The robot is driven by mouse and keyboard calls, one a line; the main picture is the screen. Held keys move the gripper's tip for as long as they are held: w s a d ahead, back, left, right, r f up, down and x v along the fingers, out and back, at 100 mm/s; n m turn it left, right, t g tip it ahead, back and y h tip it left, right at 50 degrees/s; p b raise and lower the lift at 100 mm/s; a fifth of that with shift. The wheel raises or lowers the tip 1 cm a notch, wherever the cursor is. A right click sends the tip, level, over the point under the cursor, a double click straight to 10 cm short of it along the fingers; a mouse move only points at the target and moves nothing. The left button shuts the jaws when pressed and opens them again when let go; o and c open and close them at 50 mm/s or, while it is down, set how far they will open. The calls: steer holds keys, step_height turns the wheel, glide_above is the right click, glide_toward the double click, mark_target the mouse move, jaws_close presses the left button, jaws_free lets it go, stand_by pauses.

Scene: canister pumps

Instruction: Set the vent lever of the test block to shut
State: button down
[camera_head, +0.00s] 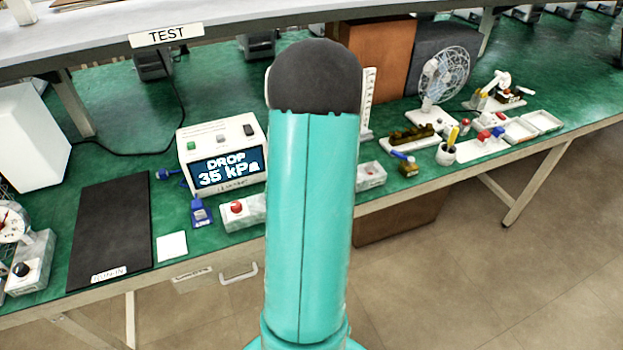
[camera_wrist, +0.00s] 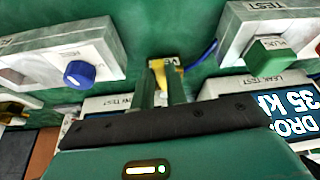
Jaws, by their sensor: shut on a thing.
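In the wrist view my gripper (camera_wrist: 162,84) has its two green fingers closed on a narrow yellow piece, the vent lever (camera_wrist: 159,72). A small tag with "VE" readable sits just beyond the fingertips. The test block under the lever is mostly hidden by the fingers and my gripper body, and I cannot tell the lever's setting. In the head view my teal arm covers the gripper and lever. A pale block with a red knob (camera_head: 237,207) shows left of the arm, and a small pale block (camera_head: 370,176) shows right of it.
The tester display (camera_head: 227,170) reads "DROP 35 kPa". A blue knob (camera_wrist: 78,73) on a pale block and a green button (camera_wrist: 268,56) flank my gripper. A fan (camera_head: 443,78) stands right. A dark mat (camera_head: 112,230) lies left.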

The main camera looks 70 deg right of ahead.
steer(key=shift+s, duration=0.1)
steer(key=c, duration=1.4)
jaws_free()
steer(key=shift+r, duration=0.1)
steer(key=v, duration=1.3)
steer(key=shift+r, duration=0.3)
steer(key=shift+s, duration=0.1)
